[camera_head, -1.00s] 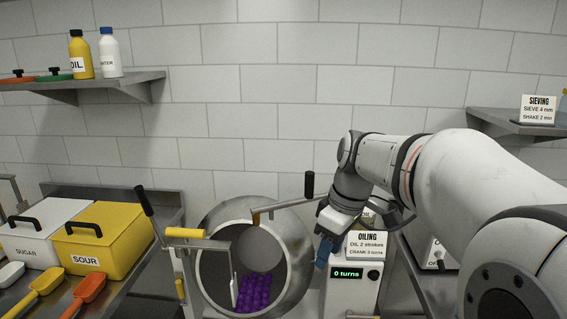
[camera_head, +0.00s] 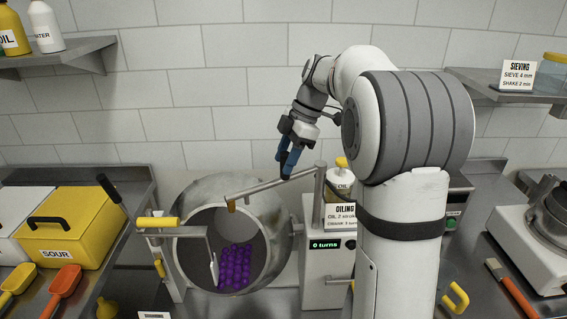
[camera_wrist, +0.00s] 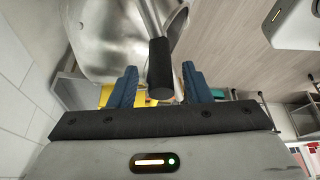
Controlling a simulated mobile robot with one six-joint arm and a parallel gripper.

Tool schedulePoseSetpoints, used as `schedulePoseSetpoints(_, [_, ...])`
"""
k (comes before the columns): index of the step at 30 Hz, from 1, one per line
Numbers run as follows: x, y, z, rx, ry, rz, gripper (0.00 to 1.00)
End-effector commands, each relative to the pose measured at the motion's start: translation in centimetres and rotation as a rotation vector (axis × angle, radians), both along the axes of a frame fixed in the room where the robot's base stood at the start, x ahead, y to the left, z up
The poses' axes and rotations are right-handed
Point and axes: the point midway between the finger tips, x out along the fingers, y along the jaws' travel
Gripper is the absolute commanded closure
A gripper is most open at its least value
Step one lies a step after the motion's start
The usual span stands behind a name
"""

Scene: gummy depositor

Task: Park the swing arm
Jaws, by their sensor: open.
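The swing arm (camera_head: 262,187) is a grey metal bar reaching across the upper front of the steel drum (camera_head: 205,190), with a small yellow-brown piece at its left end. It meets an upright grey post (camera_head: 319,198) on the right. My gripper (camera_head: 287,160) points down just above the bar, its blue fingers open. In the wrist view, a black handle (camera_wrist: 160,68) lies between and beyond the open fingertips (camera_wrist: 160,82), apparently not clamped. In the head view the handle is hidden by my gripper.
Purple gummies (camera_head: 234,266) lie in the drum. A yellow-gripped lever (camera_head: 158,222) stands at its left. The oiling machine (camera_head: 328,262) reads 0 turns. A yellow SOUR bin (camera_head: 68,235) is at left. Shelves hang at both upper sides.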

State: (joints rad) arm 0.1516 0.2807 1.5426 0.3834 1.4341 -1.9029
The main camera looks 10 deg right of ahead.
Motion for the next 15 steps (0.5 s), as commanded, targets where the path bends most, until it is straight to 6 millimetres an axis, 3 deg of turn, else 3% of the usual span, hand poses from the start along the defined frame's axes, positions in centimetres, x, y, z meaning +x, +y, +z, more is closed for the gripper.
schedulePoseSetpoints(6, [-0.1, 0.8, -2.1, 0.001, 0.002, -0.004, 0.56])
schedulePoseSetpoints(15, [-0.1, 0.8, -2.5, 0.000, -0.001, -0.006, 0.56])
